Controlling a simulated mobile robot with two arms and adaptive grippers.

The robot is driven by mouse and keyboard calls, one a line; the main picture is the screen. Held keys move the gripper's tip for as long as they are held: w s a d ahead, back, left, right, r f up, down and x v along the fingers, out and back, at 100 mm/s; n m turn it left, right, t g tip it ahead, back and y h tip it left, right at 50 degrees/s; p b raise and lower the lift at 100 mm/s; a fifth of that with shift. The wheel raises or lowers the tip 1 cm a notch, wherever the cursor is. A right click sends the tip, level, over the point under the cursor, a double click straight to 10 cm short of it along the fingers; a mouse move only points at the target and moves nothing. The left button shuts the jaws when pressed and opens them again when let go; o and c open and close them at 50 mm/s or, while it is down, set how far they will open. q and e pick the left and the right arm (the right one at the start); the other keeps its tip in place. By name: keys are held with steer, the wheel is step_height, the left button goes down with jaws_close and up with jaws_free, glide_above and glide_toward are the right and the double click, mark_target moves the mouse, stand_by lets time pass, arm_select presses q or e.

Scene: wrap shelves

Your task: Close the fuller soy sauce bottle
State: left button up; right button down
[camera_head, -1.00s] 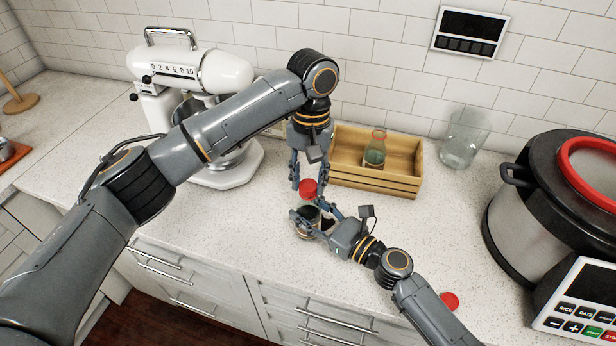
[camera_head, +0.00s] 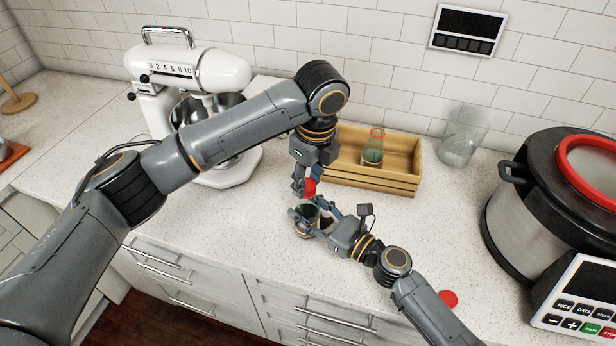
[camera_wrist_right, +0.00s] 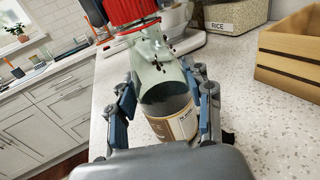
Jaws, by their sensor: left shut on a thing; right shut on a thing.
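A soy sauce bottle (camera_wrist_right: 158,88) with a pale label and dark spots on its side stands upright on the counter. My right gripper (camera_head: 318,215) is shut around its body and hides much of it in the head view. A red cap (camera_head: 310,187) is at the top of this bottle, and it also shows in the right wrist view (camera_wrist_right: 132,14). My left gripper (camera_head: 307,183) comes down from above and is shut on the red cap. Whether the cap is fully seated cannot be told. A second bottle (camera_head: 373,151) with a red ring at its top stands in the wooden crate (camera_head: 375,184).
Another red cap (camera_head: 448,299) lies on the counter near my right forearm. A white stand mixer (camera_head: 190,75) is at the back left, a clear glass (camera_head: 461,140) behind the crate's right side, and a large rice cooker (camera_head: 530,210) at the right. The counter left of the grippers is clear.

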arm_select(q)
steer(key=m, duration=0.4)
steer(key=shift+a, duration=0.15)
steer(key=m+h, duration=0.1)
steer(key=m, duration=0.8)
steer(key=shift+m, duration=0.4)
steer(key=m, duration=0.4)
steer(key=shift+h, duration=0.4)
steer(key=o, duration=0.8)
steer(key=shift+o, duration=0.2)
step_height(320, 180, up, 12)
steer(key=s+a, duration=0.1)
